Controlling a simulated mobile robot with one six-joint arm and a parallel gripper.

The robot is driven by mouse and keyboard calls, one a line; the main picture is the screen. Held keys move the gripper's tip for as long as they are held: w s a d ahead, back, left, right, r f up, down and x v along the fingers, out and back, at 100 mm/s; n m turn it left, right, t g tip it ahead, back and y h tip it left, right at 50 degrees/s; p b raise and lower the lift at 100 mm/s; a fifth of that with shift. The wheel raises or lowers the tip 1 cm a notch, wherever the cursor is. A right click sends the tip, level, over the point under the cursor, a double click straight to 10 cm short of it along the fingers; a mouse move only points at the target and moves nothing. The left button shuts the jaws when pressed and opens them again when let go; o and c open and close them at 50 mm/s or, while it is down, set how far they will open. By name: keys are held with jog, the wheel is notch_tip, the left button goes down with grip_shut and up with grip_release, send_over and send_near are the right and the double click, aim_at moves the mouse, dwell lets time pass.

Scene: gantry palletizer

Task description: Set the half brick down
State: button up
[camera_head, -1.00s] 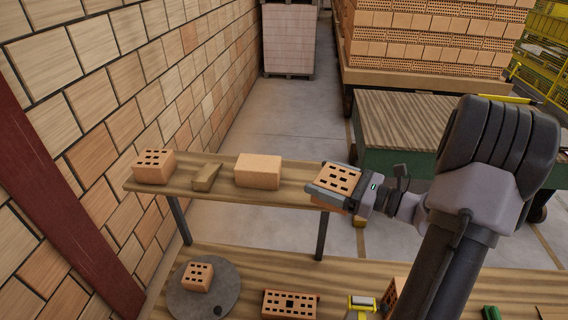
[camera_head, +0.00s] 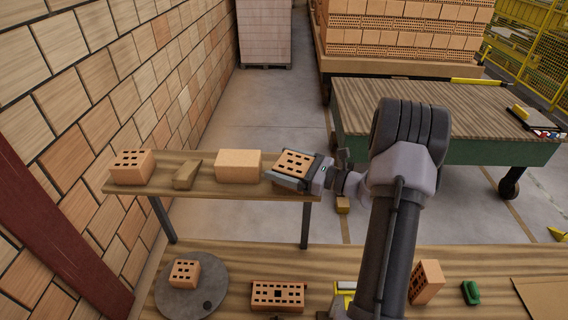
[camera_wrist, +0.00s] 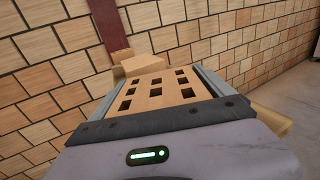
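My gripper (camera_head: 292,174) is closed around the sides of an orange half brick (camera_head: 294,163) with rows of square holes. It holds the brick at the right end of the wooden shelf (camera_head: 220,186). Whether the brick's underside touches the shelf is hidden. In the wrist view the half brick (camera_wrist: 160,88) sits between the two grey fingers, holes facing up. Just left of it on the shelf is a plain solid brick (camera_head: 238,165), which also shows beyond it in the wrist view (camera_wrist: 142,63).
A wedge-shaped piece (camera_head: 186,174) and a holed brick (camera_head: 131,167) stand further left on the shelf. Below, a workbench (camera_head: 225,308) carries a round plate (camera_head: 168,301) with a small holed brick, and other bricks. A tiled wall (camera_head: 110,85) borders the left.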

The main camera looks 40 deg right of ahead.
jog(key=shift+o, duration=0.3)
jog(key=shift+r, duration=0.1)
jog(key=shift+s+d, duration=0.2)
jog(key=shift+s, duration=0.05)
jog(key=b+v, duration=0.1)
jog(key=v, duration=1)
jog(key=shift+s, duration=0.2)
jog(key=shift+d, duration=0.1)
